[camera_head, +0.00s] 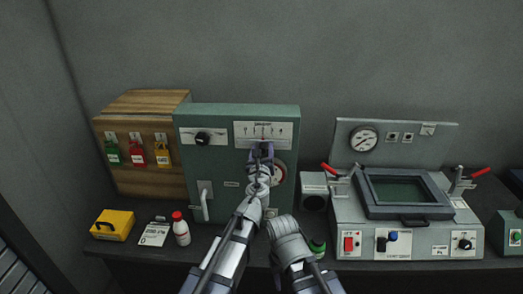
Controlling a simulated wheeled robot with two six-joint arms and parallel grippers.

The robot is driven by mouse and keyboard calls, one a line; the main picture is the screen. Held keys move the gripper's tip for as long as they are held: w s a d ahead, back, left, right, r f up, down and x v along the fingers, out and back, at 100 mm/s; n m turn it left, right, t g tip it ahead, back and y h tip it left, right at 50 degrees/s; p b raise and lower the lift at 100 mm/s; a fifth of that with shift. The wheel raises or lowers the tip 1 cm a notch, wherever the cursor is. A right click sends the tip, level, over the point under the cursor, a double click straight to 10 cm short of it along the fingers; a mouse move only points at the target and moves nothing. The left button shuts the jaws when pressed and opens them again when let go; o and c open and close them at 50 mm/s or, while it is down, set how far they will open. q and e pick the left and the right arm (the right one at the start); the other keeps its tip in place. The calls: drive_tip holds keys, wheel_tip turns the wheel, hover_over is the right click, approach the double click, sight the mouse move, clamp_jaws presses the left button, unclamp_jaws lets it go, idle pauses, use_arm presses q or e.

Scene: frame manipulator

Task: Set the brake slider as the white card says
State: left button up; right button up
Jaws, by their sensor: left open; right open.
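The white card (154,235) lies on the bench at the front left; its print is too small to read surely. A green control box (225,160) stands behind it. A white scale plate (278,131) with tick marks and a red mark is at its upper right. I cannot read its label or surely tell that it is the brake slider. My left gripper (261,150) is open at the lower edge of this plate and hides what lies behind it. My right gripper (284,226) is low in front of the box; its fingers are not clearly visible.
A yellow case (112,226) and a red-capped bottle (181,230) flank the card. A grey machine (345,216) with red handles fills the right.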

use_arm(q)
drive_tip(key=shift+c, duration=0.3)
clamp_jaws()
idle(1.0)
